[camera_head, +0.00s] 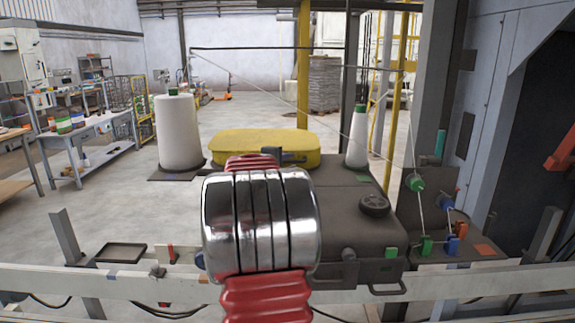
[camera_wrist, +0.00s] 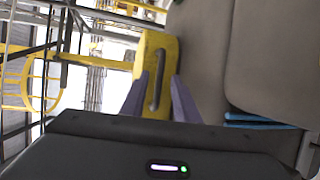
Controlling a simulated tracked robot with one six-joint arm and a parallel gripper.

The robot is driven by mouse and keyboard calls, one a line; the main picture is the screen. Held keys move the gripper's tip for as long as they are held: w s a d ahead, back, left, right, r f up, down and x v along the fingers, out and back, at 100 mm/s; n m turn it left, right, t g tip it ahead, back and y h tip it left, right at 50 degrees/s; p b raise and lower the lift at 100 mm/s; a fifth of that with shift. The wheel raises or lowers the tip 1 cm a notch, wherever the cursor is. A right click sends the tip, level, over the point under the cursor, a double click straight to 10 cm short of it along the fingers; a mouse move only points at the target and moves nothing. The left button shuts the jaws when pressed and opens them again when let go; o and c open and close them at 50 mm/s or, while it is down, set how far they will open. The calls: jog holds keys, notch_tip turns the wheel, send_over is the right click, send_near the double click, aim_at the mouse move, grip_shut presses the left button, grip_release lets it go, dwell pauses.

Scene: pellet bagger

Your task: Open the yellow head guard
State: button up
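The yellow head guard (camera_head: 262,140) is a low rounded cover lying shut on the grey machine body (camera_head: 345,205) in the head view, behind my arm. My arm's chrome and red joints hide part of its front edge. In the wrist view a yellow part of the guard (camera_wrist: 150,45) shows ahead, with a slim dark upright handle or slot (camera_wrist: 158,82) on it. My gripper (camera_wrist: 160,78) has its two purple fingers apart, one on each side of this dark bar. I cannot tell whether they touch it. My fingers are not clearly visible in the head view.
White thread cones stand left (camera_head: 178,132) and right (camera_head: 359,138) of the guard. A black knob (camera_head: 374,204) sits on the machine top. A pale rail (camera_head: 450,288) crosses the front. Yellow posts and a thin thread rise behind.

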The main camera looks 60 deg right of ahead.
jog(key=shift+d, duration=0.15)
grip_shut()
jog(key=shift+f, duration=0.15)
dwell(0.5)
